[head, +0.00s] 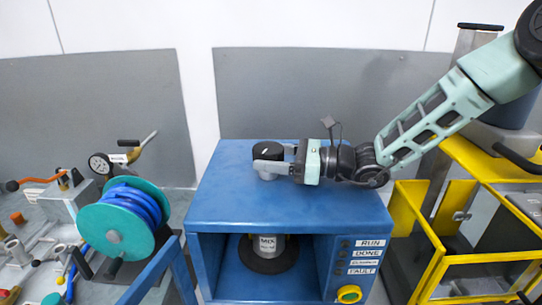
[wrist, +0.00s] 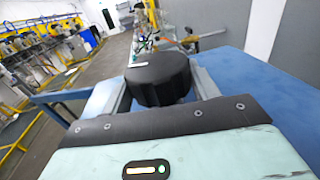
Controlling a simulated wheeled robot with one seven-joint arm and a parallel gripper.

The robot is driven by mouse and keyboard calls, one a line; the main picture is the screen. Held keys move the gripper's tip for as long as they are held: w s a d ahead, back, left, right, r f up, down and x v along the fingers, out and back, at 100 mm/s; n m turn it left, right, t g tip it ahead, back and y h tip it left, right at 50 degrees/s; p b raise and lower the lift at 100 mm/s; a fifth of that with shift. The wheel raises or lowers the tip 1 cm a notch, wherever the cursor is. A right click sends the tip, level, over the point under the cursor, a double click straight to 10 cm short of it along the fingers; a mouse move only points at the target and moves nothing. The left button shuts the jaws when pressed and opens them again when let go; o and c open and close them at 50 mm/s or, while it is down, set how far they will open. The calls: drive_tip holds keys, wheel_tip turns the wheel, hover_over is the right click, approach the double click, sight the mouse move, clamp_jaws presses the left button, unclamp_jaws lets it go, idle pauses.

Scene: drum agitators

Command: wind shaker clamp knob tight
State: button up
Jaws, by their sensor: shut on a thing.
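The shaker (head: 210,210) is a blue cabinet with an open front. Its clamp knob (head: 266,151) is black and round with a small white mark, and sits above the cabinet's top. My gripper (head: 268,165) reaches in from the right, low over the top, and is shut on the knob. In the wrist view the black knob (wrist: 158,78) sits between my two grey fingers, with one on each side. A can labelled MIX (head: 267,246) stands on a dark round plate inside the cabinet. The knob's lower part is hidden by my fingers.
A teal reel with blue hose (head: 118,228) stands at left. A yellow frame (head: 428,235) stands at right. The cabinet's top is otherwise clear.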

drive_tip(key=n+g, duration=0.1)
drive_tip(key=g, duration=0.1)
drive_tip(key=n+g+p, duration=0.1)
drive_tip(key=g, duration=0.1)
drive_tip(key=shift+w+r+n, duration=0.15)
drive_tip(key=shift+n, duration=0.15)
drive_tip(key=shift+n+g+p, duration=0.3)
drive_tip(key=shift+n+g, duration=0.5)
drive_tip(key=shift+g, duration=0.5)
drive_tip(key=o, duration=1)
drive_tip(key=shift+c, duration=0.2)
